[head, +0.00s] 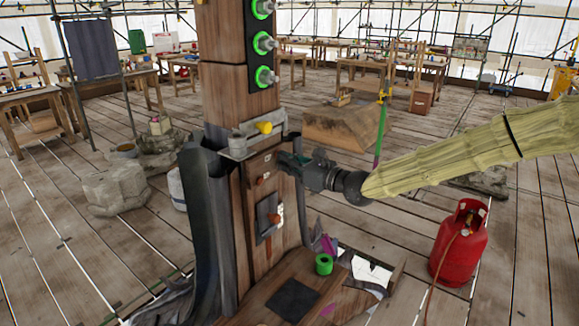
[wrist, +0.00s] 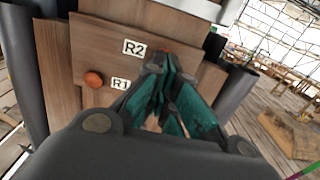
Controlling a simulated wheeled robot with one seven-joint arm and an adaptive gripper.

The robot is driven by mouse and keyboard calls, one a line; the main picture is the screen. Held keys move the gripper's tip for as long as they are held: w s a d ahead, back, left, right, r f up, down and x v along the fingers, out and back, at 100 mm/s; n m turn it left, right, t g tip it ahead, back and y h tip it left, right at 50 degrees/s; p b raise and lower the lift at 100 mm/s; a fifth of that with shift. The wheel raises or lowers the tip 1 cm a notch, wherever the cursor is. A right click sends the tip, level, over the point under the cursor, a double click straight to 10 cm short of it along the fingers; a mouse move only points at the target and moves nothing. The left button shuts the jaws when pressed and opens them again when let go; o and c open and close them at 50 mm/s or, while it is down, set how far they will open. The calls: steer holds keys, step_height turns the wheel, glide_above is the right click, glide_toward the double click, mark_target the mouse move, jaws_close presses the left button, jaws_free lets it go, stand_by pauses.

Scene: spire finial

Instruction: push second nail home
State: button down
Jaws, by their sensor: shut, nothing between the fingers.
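A wooden post (head: 225,105) stands upright in the head view. A board on it carries labels R1 (wrist: 120,84) and R2 (wrist: 134,47) in the wrist view. An orange round nail head (wrist: 93,79) stands out from the board left of R1. In the head view an orange peg (head: 262,179) shows on the post, with a small reddish spot (head: 267,156) above it. My gripper (head: 284,158) is shut and empty, its teal fingers (wrist: 158,66) pointing at the board just right of R2.
A grey bracket with a yellow knob (head: 264,127) sits above my gripper. A red gas bottle (head: 459,243) stands at right; open plank floor lies around.

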steer(key=b+v, duration=0.4)
steer(key=v, duration=1)
steer(key=shift+b, duration=0.3)
